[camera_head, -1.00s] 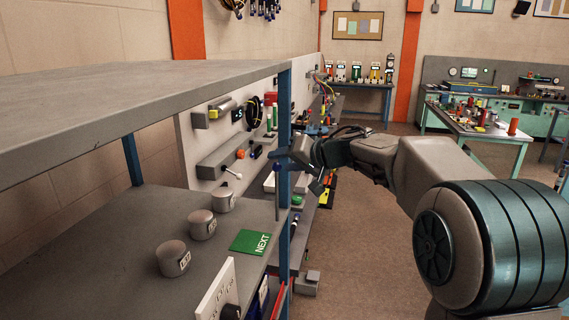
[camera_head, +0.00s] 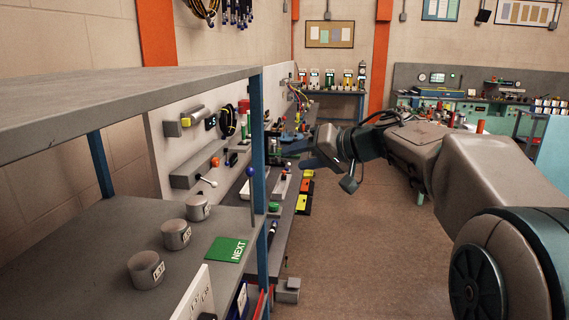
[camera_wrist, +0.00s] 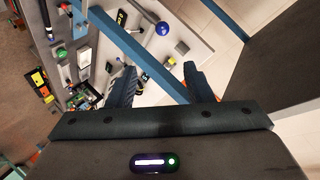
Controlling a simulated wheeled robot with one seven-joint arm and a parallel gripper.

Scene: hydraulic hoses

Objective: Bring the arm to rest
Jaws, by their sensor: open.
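My gripper (camera_head: 308,152) is at the end of my arm, right of the blue shelf post (camera_head: 257,150) in the head view. It points left toward the bench and wall panel. In the wrist view my gripper (camera_wrist: 160,90) shows two dark fingers spread apart with nothing between them. The blue post (camera_wrist: 130,45) crosses diagonally beyond the fingertips. No hose is in my gripper.
The shelf (camera_head: 120,95) fills the left, with several grey cylinders and a green NEXT card (camera_head: 226,250) on its lower board. The workbench (camera_head: 283,222) with small parts runs behind the post. Open floor (camera_head: 360,250) lies to the right.

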